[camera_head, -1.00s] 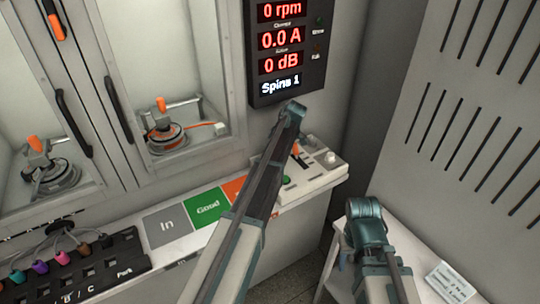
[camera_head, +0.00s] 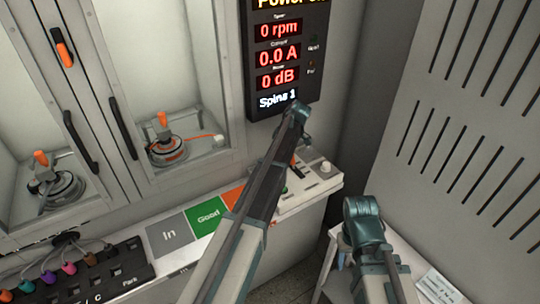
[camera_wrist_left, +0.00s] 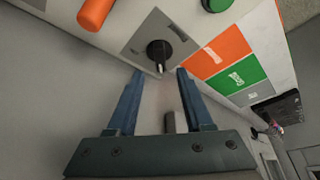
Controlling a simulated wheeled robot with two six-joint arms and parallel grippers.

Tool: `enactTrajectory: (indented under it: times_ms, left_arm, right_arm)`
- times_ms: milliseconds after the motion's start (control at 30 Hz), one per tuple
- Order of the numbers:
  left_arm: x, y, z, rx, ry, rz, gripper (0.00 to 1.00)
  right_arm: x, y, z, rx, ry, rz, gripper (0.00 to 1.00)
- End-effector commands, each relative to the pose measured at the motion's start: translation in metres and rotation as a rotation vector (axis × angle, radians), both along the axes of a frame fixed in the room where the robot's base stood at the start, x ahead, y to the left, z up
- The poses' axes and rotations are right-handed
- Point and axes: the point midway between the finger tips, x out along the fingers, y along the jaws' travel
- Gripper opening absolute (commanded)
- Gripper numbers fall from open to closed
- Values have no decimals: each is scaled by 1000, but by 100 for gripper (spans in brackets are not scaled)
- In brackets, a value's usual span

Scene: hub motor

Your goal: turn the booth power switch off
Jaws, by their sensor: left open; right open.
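The left wrist view shows a black rotary knob (camera_wrist_left: 160,51) with a white pointer on a grey plate, likely the booth power switch. My left gripper (camera_wrist_left: 158,72) is open, its two blue fingers pointing at the plate either side of the knob's lower end. Nothing is between the fingertips but the knob's pointer end; contact cannot be told. In the head view my left arm hides this gripper and much of the control box (camera_head: 318,184). My right gripper (camera_head: 345,258) is low at the right, mostly hidden by its own arm, away from the box.
An orange handle (camera_wrist_left: 96,12) and a green button (camera_wrist_left: 216,4) sit near the knob. A display panel (camera_head: 285,55) reads 0 rpm, 0.0 A and 0 dB. Glass-fronted cabinets (camera_head: 180,80) stand left. A white side table (camera_head: 405,255) is by my right arm.

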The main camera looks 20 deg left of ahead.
Motion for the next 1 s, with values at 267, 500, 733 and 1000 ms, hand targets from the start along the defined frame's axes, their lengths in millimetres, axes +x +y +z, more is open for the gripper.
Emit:
enactTrajectory:
  times_ms: [267,500,733,1000]
  left_arm:
    - [3,-18,52,0,0,-1,51]
    - [4,-29,71,0,0,0,51]
    - [4,-30,71,0,1,1,51]
    - [3,-30,70,-1,1,-3,51]
  right_arm:
    - [0,0,52,0,0,0,50]
    - [0,0,71,0,0,0,50]
    - [0,0,71,0,0,0,50]
    - [0,0,71,0,0,0,50]
